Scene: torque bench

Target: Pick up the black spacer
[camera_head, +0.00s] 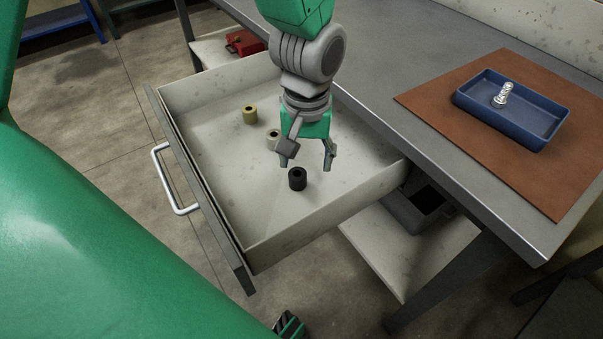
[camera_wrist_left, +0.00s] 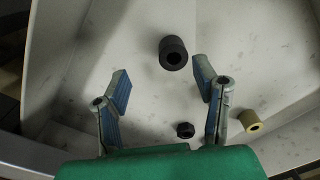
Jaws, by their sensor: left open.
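The black spacer (camera_head: 297,179), a short dark cylinder with a hole, stands upright in the open drawer (camera_head: 235,200). My left gripper (camera_head: 307,163) is open and empty above the drawer, close to the spacer and apart from it. In the left wrist view the black spacer (camera_wrist_left: 173,53) lies just beyond the spread fingertips (camera_wrist_left: 161,78), nearer the right finger.
The drawer walls surround the spacers. A blue tray (camera_head: 475,101) with a metal part (camera_head: 502,95) sits on a brown mat (camera_head: 440,108) on the bench.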

